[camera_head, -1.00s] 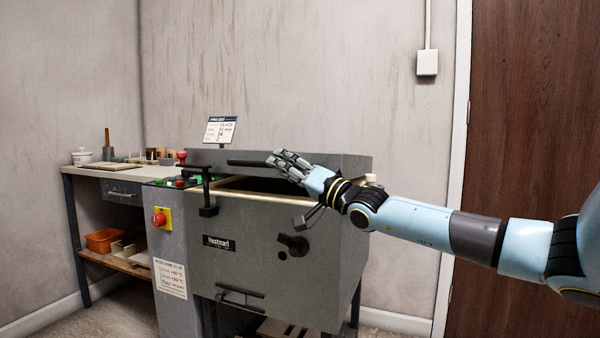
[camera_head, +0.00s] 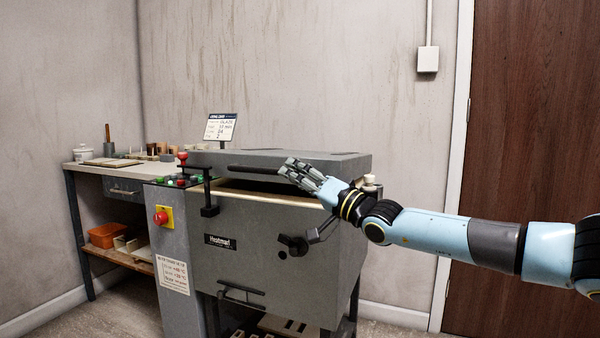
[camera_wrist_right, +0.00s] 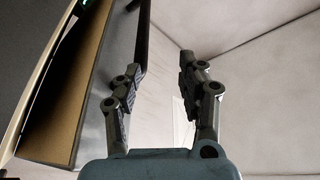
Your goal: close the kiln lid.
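The kiln (camera_head: 262,258) is a grey box on legs. Its grey lid (camera_head: 320,163) is slightly raised, with a gap and pale lining showing along the front. A dark bar handle (camera_head: 255,170) runs along the lid's front and also shows in the right wrist view (camera_wrist_right: 143,35). My right gripper (camera_head: 289,167) is at the handle's right end, in front of the lid. In the wrist view its two fingers (camera_wrist_right: 162,85) are apart, with the bar close by the left finger; contact cannot be told. My left gripper is not in view.
A control panel (camera_head: 180,181) with buttons and a red-yellow switch (camera_head: 162,216) stands left of the kiln. A workbench (camera_head: 95,168) with pots and tools is further left. A crank handle (camera_head: 294,243) sticks out of the kiln's front. A brown door (camera_head: 530,110) is at right.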

